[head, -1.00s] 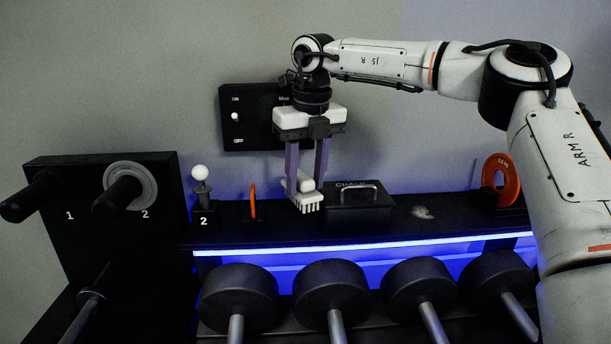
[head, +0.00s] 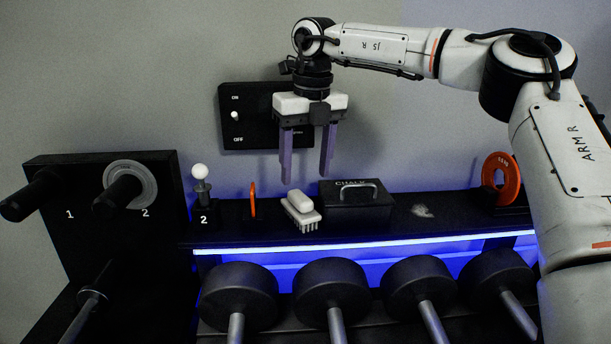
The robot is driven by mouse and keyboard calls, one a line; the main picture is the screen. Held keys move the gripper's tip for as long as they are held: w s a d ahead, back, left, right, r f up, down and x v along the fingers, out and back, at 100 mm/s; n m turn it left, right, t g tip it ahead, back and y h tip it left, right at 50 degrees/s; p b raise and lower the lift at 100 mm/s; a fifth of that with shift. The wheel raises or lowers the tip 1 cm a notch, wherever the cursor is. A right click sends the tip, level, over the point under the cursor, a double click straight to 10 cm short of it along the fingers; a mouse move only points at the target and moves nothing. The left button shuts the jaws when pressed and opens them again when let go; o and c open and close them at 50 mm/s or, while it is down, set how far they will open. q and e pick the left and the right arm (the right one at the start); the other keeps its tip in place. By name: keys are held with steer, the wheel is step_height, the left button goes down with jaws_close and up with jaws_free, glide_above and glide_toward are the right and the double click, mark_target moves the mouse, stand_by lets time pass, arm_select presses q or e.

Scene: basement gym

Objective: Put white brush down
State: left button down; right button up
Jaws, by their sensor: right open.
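The white brush (head: 300,209) rests on the black shelf (head: 365,229), bristles down, just left of the black chalk box (head: 352,207). My right gripper (head: 307,180) is above the brush, pointing down. Its two purple-grey fingers are apart, with nothing between them, and their tips are clear of the brush. My left gripper is not in view.
An orange clip or plate (head: 253,201) and a stand with a white ball (head: 201,173) are left of the brush. Several dumbbells (head: 332,291) sit below. A switch panel (head: 238,118) is behind.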

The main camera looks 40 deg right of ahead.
step_height(320, 180, up, 10)
steer(key=s, duration=0.1)
steer(key=shift+s+a, duration=0.25)
steer(key=shift+a, duration=0.05)
stand_by(0.4)
